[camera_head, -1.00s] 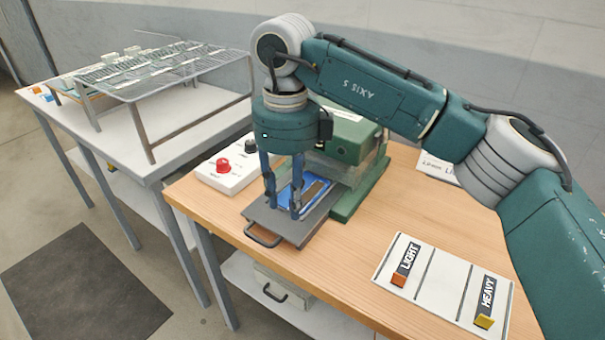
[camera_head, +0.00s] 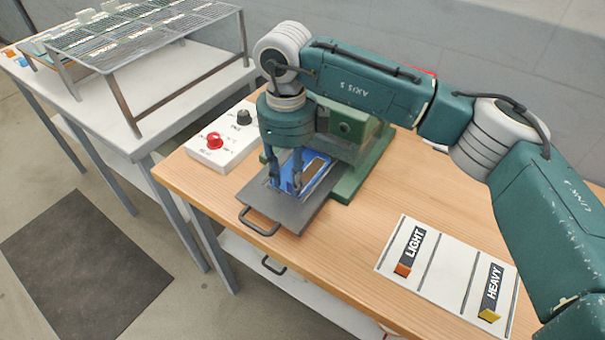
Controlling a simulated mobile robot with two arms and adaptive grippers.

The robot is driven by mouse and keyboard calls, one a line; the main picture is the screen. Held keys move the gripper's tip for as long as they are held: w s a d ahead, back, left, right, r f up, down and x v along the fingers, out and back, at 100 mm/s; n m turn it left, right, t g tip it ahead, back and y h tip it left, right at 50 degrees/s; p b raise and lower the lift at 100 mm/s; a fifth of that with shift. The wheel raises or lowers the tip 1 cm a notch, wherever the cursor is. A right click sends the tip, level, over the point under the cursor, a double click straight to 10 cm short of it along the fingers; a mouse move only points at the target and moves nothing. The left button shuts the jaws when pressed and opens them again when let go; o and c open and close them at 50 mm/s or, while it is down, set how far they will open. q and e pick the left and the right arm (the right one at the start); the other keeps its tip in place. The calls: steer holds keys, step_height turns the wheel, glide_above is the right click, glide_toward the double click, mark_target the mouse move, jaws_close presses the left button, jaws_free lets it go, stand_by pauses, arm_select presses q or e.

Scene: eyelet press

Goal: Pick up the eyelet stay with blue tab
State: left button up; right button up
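My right gripper (camera_head: 285,184) points down over the dark sliding tray (camera_head: 292,213) of the green press. Its two blue-grey fingers stand apart, with a gap between them. A blue piece with a brown strip (camera_head: 314,169) lies on the tray, beside and partly behind the fingers. I cannot tell whether the fingers touch it, or whether it is the eyelet stay with the blue tab. A small blue patch (camera_head: 21,62) also shows at the far left table's edge, too small to identify. My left gripper is not in view.
The green press (camera_head: 352,135) stands just behind the gripper. A white control box (camera_head: 222,140) with red and black knobs is to its left. A LIGHT/HEAVY board (camera_head: 446,275) lies at right. A wire rack (camera_head: 150,35) stands on the left table. The wooden tabletop (camera_head: 350,240) is clear in front.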

step_height(320, 180, down, 2)
steer(key=shift+s+d, duration=0.1)
steer(key=shift+f, duration=0.35)
jaws_close()
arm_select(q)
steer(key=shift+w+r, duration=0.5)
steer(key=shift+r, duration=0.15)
